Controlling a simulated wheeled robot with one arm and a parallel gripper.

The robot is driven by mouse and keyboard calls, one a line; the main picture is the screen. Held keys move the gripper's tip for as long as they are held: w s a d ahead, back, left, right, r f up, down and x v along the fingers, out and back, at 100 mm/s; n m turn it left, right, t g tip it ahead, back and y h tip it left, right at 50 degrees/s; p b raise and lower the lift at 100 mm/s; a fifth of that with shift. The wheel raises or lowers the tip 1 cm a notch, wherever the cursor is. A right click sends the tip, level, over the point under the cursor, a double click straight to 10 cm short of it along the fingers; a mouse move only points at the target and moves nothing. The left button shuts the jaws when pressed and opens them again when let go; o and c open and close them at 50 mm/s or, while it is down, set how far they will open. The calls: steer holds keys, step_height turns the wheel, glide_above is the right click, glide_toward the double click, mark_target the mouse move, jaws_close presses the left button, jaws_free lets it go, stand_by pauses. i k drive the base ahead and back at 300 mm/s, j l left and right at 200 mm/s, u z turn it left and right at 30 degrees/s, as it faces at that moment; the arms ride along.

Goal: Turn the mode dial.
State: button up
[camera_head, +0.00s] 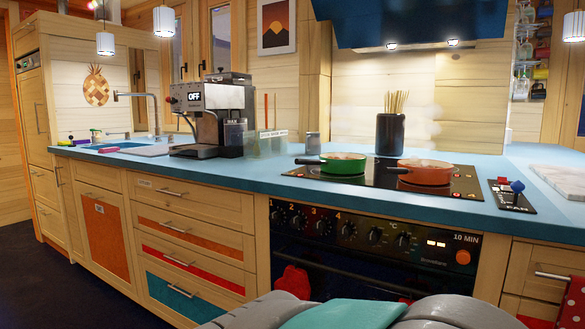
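The black oven front (360,262) is built in under the blue worktop. Its control panel carries a row of dark knobs, including one below a "°C" mark (401,241) and one to its left (374,236). Numbers 1 to 4 stand above the left part of the row. A round orange control (463,257) sits at the panel's right end, below "10 MIN". I cannot read which control is the mode dial. The coffee machine (212,112) shows "OFF". Grey and teal parts of my arm fill the bottom middle; my gripper's fingertips are not visible.
A green pan (343,165) and an orange pan (424,173) sit on the black hob (380,178). A dark holder with sticks (390,135) stands behind. Red mitts hang low on the oven front.

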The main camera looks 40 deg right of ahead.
mark_target(371, 239)
steer(key=z, duration=1.8)
